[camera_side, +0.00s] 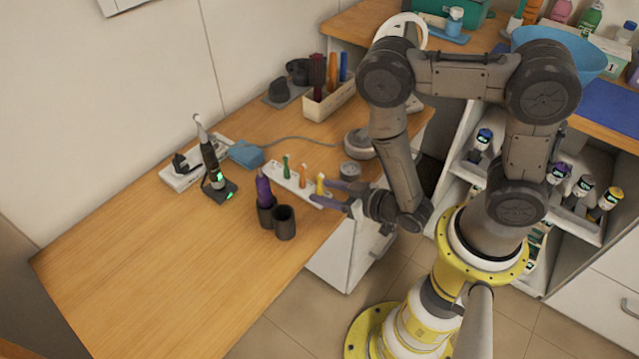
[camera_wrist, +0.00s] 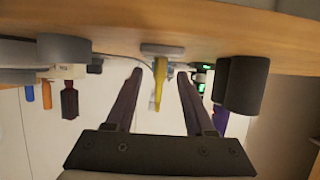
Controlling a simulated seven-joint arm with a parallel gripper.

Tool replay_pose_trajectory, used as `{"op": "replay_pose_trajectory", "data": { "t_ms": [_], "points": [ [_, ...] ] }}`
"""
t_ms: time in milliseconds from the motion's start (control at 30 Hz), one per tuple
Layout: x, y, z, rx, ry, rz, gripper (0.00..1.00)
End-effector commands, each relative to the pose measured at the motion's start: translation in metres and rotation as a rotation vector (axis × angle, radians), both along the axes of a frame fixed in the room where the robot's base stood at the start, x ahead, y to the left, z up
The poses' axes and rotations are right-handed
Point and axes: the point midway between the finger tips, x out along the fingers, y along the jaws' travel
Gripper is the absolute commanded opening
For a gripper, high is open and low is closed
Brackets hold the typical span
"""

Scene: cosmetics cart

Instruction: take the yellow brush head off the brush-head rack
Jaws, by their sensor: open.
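The yellow brush head (camera_side: 320,183) stands upright at the near right end of the white brush-head rack (camera_side: 294,189) on the wooden table. A green brush head (camera_side: 286,167) and an orange brush head (camera_side: 303,178) stand on the same rack. My gripper (camera_side: 326,193) is open and low over the table edge, its purple fingers pointing left at the yellow head. In the wrist view, which looks upside down, the yellow brush head (camera_wrist: 158,85) shows between the two fingers (camera_wrist: 160,74) with gaps on both sides. I see no contact.
Two dark cups (camera_side: 284,222) stand left of my gripper, one holding a purple item (camera_side: 263,188). An electric toothbrush (camera_side: 209,158) stands on a dark base. A grey round jar (camera_side: 350,170) and a bin (camera_side: 330,101) are behind the rack. The table's front left is clear.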

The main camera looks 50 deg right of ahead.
Motion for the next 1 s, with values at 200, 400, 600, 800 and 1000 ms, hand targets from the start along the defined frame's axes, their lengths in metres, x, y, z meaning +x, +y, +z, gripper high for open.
{"op": "replay_pose_trajectory", "data": {
  "t_ms": [200, 400, 600, 800, 1000],
  "points": [
    [0.021, 0.0, -0.008, 0.001, -0.001, -0.001, 0.54],
    [0.024, 0.0, -0.009, 0.0, -0.002, 0.0, 0.54],
    [0.024, 0.0, -0.009, 0.0, -0.002, 0.0, 0.4],
    [0.024, 0.0, -0.009, 0.001, -0.001, 0.0, 0.04],
    [0.024, 0.0, -0.009, 0.001, -0.002, 0.0, 0.0]
  ]
}}
